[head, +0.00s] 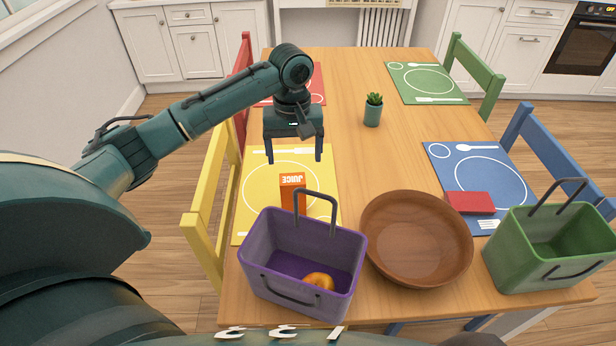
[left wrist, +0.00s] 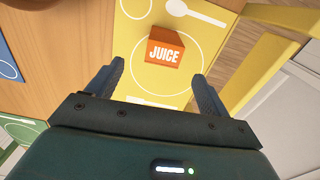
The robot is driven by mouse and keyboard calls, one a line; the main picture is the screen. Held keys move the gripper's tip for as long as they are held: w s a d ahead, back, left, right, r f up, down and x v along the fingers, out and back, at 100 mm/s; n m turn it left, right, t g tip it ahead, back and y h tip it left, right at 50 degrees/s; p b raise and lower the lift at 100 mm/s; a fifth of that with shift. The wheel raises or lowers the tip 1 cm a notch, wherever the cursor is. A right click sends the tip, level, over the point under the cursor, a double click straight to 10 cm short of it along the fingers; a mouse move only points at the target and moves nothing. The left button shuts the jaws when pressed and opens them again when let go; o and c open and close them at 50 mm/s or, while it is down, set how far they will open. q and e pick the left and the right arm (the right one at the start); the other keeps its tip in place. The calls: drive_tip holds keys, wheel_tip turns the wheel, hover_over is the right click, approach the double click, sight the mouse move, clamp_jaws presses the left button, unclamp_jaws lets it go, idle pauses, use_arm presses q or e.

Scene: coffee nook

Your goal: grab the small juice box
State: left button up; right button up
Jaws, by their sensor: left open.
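The small juice box (head: 292,188) is orange with a white JUICE label. It stands on the yellow placemat (head: 250,212), just behind the purple basket. In the left wrist view the juice box (left wrist: 166,48) lies ahead of the fingertips, between their lines. My left gripper (head: 293,158) is open and empty above the far part of the yellow placemat, pointing down. It is farther back than the juice box and apart from it. My right gripper is not in view.
A purple basket (head: 258,268) with an orange fruit (head: 318,281) stands close in front of the juice box. A brown bowl (head: 416,238), a green basket (head: 548,262), a red object (head: 469,203) and a potted plant (head: 373,112) are also on the table. The table's middle is clear.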

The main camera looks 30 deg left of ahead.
sight(294, 179)
use_arm(q)
drive_tip(key=shift+f, duration=0.35)
drive_tip(key=f, duration=0.6)
drive_tip(key=shift+s+f, duration=0.2)
drive_tip(key=shift+f, duration=0.1)
drive_tip(key=shift+a+f, duration=0.15)
drive_tip(key=shift+f, duration=1.3)
drive_tip(key=shift+a+f, duration=0.1)
drive_tip(key=shift+f, duration=1.3)
drive_tip(key=shift+c, duration=0.6)
drive_tip(key=shift+r, duration=0.1)
drive_tip(key=c, duration=1.1)
